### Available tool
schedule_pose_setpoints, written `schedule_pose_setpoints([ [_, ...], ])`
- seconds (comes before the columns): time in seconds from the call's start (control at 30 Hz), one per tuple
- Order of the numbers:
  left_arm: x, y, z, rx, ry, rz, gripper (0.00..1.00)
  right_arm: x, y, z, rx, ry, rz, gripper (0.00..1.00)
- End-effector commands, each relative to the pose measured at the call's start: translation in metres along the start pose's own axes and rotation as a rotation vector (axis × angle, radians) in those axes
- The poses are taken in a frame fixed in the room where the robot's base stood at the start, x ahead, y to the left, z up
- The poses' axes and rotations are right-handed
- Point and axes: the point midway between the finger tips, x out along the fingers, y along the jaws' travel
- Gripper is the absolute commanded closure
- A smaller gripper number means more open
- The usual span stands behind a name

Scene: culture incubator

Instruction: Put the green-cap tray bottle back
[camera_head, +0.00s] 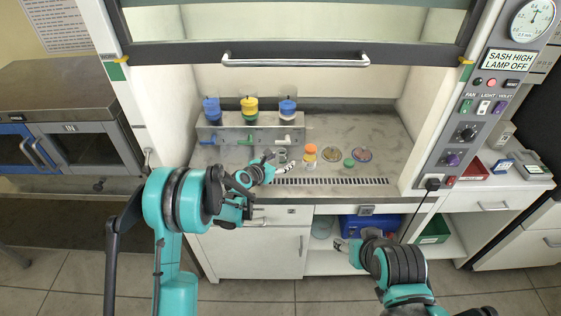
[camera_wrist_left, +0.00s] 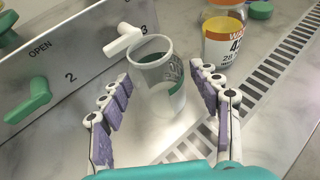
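A clear cup-like vessel (camera_wrist_left: 158,88), open at the top and with dark green marking, stands on the hood floor just in front of tap 3; it also shows in the head view (camera_head: 282,153). My left gripper (camera_head: 278,163) is open, with its purple-padded fingers on either side of the vessel; firm contact does not show. A loose green cap (camera_head: 349,162) lies to the right, also in the left wrist view (camera_wrist_left: 261,10). I cannot make out a bottle wearing a green cap. My right gripper (camera_head: 345,250) hangs low before the cabinet; its fingers are too small to judge.
An orange-capped bottle (camera_head: 310,156) stands right of the vessel. Two round dishes (camera_head: 332,154) (camera_head: 361,155) lie beyond it. The tap stand (camera_head: 265,138) holds blue- and yellow-topped containers behind. The raised sash (camera_head: 295,60) spans above; the hood floor's right part is clear.

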Motion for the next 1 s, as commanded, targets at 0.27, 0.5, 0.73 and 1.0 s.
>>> schedule_pose_setpoints([
  [0.27, -0.001, 0.000, 0.002, 0.000, 0.000, 0.000, 0.37, -0.002, 0.000, -0.002, 0.000, 0.000, 0.000, 0.44],
  [0.5, -0.036, 0.000, 0.006, -0.001, 0.000, 0.001, 0.37, -0.010, 0.000, -0.007, 0.000, 0.000, 0.000, 0.44],
  [0.73, -0.088, 0.001, 0.005, -0.002, 0.000, 0.002, 0.37, -0.018, 0.000, -0.013, 0.000, 0.000, 0.000, 0.44],
  [1.0, -0.119, 0.000, 0.004, 0.000, 0.000, 0.000, 0.37, -0.022, 0.000, -0.016, 0.000, 0.000, 0.000, 0.44],
])
